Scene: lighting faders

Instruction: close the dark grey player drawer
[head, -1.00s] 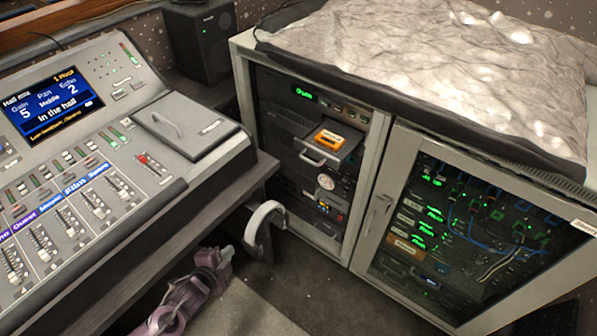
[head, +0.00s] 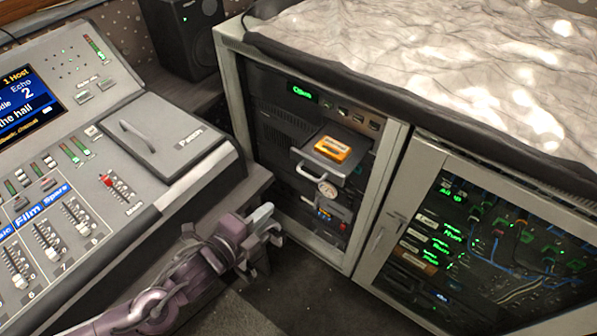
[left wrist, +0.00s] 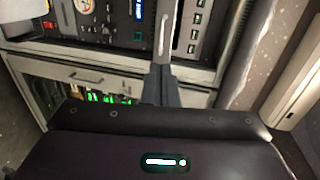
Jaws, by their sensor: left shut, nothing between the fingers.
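The dark grey player drawer (head: 350,170) stands pulled out of the rack in the head view. It has a pale bar handle (head: 310,173) in front and an orange cassette (head: 338,149) on top. My left gripper (head: 272,228) is below and left of the drawer, in front of the rack, and apart from the handle. In the left wrist view its dark fingers (left wrist: 160,88) are together and empty, pointing toward the rack front. My right gripper is not in view.
The mixing desk (head: 70,150) is at left, with a speaker (head: 182,38) behind it. The rack's glass-fronted door (head: 470,240) is right of the drawer. The floor in front is clear.

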